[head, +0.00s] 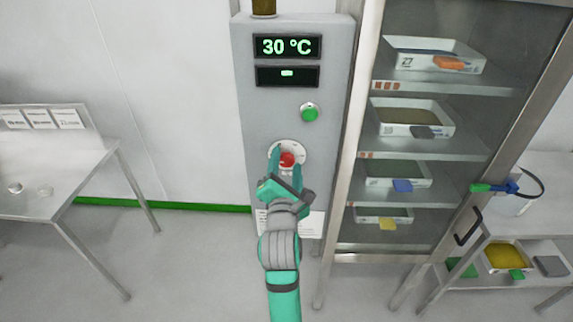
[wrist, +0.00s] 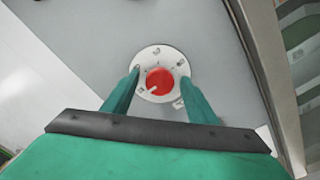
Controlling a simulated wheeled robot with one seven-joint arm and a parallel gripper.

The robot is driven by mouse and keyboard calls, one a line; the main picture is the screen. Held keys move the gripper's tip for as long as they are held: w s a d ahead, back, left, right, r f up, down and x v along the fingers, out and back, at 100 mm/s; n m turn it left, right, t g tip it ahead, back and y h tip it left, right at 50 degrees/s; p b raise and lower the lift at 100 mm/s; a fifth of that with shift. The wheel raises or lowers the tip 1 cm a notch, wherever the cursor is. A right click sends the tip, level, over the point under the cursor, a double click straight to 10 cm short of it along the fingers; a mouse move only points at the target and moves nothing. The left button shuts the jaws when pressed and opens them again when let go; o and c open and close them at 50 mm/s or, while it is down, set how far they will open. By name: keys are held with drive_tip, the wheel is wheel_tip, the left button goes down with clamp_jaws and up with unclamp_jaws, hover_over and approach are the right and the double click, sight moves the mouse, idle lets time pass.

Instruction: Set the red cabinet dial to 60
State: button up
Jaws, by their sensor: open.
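The red dial (head: 287,160) sits on a pale round scale plate on the grey control panel (head: 250,120). In the wrist view the red dial (wrist: 160,82) has a white pointer mark toward its lower left; the scale numbers are too small to read. The upper display (head: 287,46) reads 30 °C, and the lower display (head: 287,76) shows only a short green dash. My gripper (head: 286,165) is open, its green fingers on either side of the dial. In the wrist view my gripper (wrist: 160,95) also straddles the dial; contact cannot be told.
A green button (head: 310,113) is above the dial. A glass-fronted cabinet (head: 350,150) with several trays stands right of the panel. A metal table (head: 60,165) is at left, and a lower shelf unit (head: 540,225) is at right. Floor between table and panel is clear.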

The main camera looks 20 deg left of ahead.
drive_tip(key=c, duration=1.1)
drive_tip(key=shift+o, duration=0.2)
